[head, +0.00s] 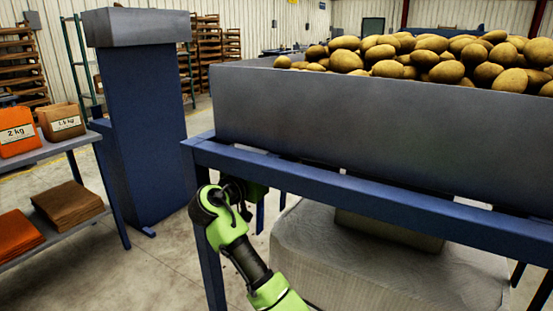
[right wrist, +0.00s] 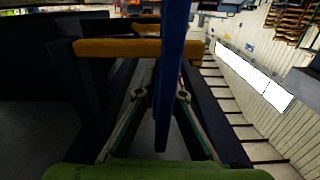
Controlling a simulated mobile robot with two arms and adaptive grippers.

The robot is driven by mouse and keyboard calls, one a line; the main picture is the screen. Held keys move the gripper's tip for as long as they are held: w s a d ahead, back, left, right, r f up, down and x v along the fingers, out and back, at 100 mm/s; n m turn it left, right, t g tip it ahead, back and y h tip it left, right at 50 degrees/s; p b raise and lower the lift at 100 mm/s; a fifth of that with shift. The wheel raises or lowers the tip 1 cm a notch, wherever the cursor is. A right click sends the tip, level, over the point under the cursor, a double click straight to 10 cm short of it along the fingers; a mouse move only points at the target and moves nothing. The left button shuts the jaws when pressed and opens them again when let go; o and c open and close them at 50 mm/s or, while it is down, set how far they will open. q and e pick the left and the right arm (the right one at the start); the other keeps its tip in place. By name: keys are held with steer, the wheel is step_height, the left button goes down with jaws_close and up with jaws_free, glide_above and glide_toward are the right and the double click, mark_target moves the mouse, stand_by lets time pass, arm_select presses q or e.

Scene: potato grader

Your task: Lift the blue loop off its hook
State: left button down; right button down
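In the right wrist view a long blue strip (right wrist: 171,65) runs between the two fingers of my right gripper (right wrist: 162,95). The fingers stand apart, with a gap on the strip's left side; the strip is close to the right fingertip. I cannot tell whether this strip is the blue loop or part of the blue frame. In the head view my green right arm reaches up from the bottom, and its dark gripper (head: 246,190) is mostly hidden at the blue frame's left corner. No hook can be made out clearly. My left gripper is not in view.
A grey bin (head: 370,110) full of potatoes (head: 430,55) sits on the blue frame (head: 400,202). A pale bulky block (head: 370,265) is beneath. A shelf (head: 60,145) with bags and a blue column (head: 142,130) stand left. Brown bars (right wrist: 115,48) cross the right wrist view.

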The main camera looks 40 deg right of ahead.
steer(key=shift+w+a+n, duration=0.25)
steer(key=shift+w+n, duration=0.15)
steer(key=shift+w, duration=0.2)
steer(key=shift+w+a+n, duration=0.25)
steer(key=shift+w+n, duration=0.15)
steer(key=shift+w, duration=0.15)
